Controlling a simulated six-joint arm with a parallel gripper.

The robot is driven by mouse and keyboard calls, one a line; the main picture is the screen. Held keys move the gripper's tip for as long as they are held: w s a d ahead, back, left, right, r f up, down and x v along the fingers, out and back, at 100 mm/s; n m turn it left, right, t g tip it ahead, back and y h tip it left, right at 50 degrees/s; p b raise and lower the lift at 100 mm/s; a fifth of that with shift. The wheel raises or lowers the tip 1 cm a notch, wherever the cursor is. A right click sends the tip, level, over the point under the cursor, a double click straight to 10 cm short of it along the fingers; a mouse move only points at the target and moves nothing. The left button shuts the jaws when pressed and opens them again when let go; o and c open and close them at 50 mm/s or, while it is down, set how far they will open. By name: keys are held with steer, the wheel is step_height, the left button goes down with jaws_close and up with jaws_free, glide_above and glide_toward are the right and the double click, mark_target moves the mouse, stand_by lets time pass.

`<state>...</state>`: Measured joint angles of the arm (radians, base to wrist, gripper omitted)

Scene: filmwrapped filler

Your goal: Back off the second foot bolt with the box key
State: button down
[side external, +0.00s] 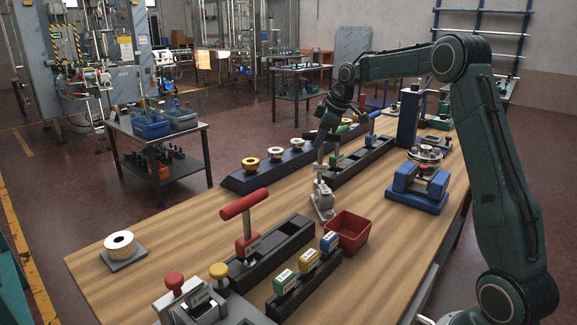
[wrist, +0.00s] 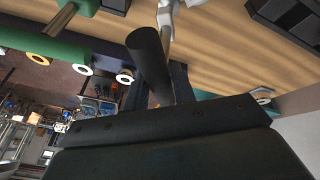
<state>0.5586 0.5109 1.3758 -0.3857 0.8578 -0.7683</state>
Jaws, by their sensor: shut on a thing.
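My gripper (side external: 331,122) is at the middle of the bench, shut on the box key. The box key shows in the wrist view as a dark bar handle (wrist: 148,52) with a steel shaft. In the side view its steel shaft (side external: 320,158) points down to a grey metal foot block (side external: 322,200) on the wooden bench top. The key's lower end is at the block; I cannot tell whether it is seated on a bolt. The foot bolts are too small to make out.
A red bin (side external: 348,231) stands close to the right of the foot block. A red T-handled tool (side external: 241,211) stands in a black rack nearer the camera. A dark rail with white spools (side external: 276,153) lies behind. A blue fixture (side external: 418,188) is at right.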

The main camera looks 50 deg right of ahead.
steer(key=shift+r, duration=1.85)
